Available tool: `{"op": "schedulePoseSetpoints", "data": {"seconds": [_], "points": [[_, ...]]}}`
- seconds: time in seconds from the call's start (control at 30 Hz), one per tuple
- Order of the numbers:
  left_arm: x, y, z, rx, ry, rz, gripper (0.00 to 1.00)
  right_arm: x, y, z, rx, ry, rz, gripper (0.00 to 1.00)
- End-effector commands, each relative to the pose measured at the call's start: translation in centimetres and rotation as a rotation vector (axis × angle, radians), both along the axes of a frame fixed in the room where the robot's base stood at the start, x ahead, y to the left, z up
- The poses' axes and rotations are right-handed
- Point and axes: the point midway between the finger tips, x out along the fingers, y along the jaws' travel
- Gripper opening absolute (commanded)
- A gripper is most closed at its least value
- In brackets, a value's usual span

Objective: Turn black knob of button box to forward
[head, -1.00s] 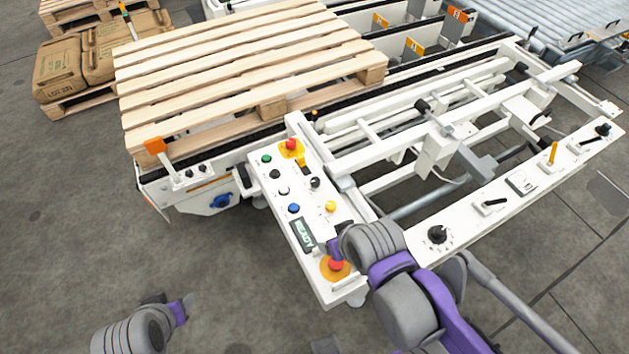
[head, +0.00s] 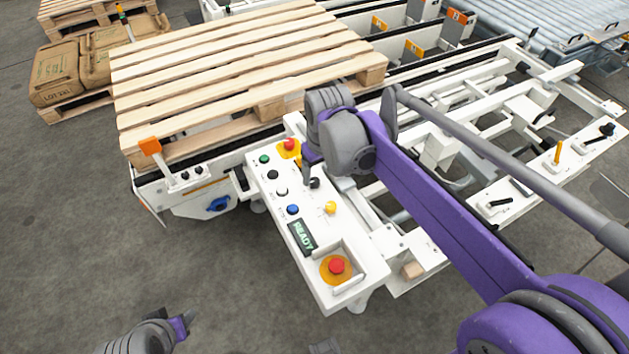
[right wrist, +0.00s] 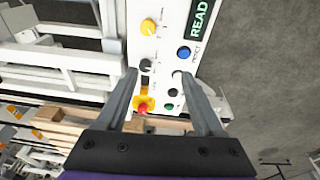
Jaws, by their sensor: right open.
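The white button box (head: 316,272) has several buttons, a lit READY display and the black knob (head: 314,183). In the right wrist view the black knob (right wrist: 146,65) shows just beyond the fingertips, near the left finger. My right gripper (head: 308,174) is over the box's upper part, close to the knob, and hides part of the panel. In the right wrist view my right gripper (right wrist: 157,74) is open with nothing held. Whether it touches the knob I cannot tell. My left gripper (head: 187,322) is low at the left, away from the box; its fingers are unclear.
Red buttons stand at the box's top (head: 289,144) and bottom (head: 336,266); a yellow button (head: 330,208) is near the knob. A wooden pallet (head: 230,75) lies behind the box. The white conveyor frame (head: 480,135) is at the right.

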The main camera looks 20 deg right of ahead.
Motion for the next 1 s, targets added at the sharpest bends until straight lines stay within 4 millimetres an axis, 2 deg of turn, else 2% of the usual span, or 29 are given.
{"op": "schedulePoseSetpoints", "data": {"seconds": [0.03,0.1,0.2,0.33,0.57,1.0], "points": [[-0.1,0.0,-0.7,0.000,0.003,0.000,0.50,2.0,-0.5,-0.8,-0.001,0.029,0.010,0.69],[-0.2,0.0,-1.2,0.000,0.005,0.000,0.50,4.0,-1.1,-1.5,-0.001,0.067,0.027,0.69],[-0.3,0.0,-1.8,0.000,0.007,0.000,0.50,6.4,-1.9,-2.6,0.001,0.114,0.045,0.69],[-0.4,0.0,-2.2,0.000,0.008,0.000,0.50,8.3,-2.5,-3.6,0.003,0.152,0.063,0.69],[-0.4,0.0,-2.4,0.000,0.009,0.000,0.50,9.0,-2.8,-5.0,0.006,0.171,0.071,0.69],[-0.5,0.0,-3.1,0.000,0.011,0.000,0.50,9.0,-2.8,-12.7,0.005,0.170,0.071,0.69]]}}
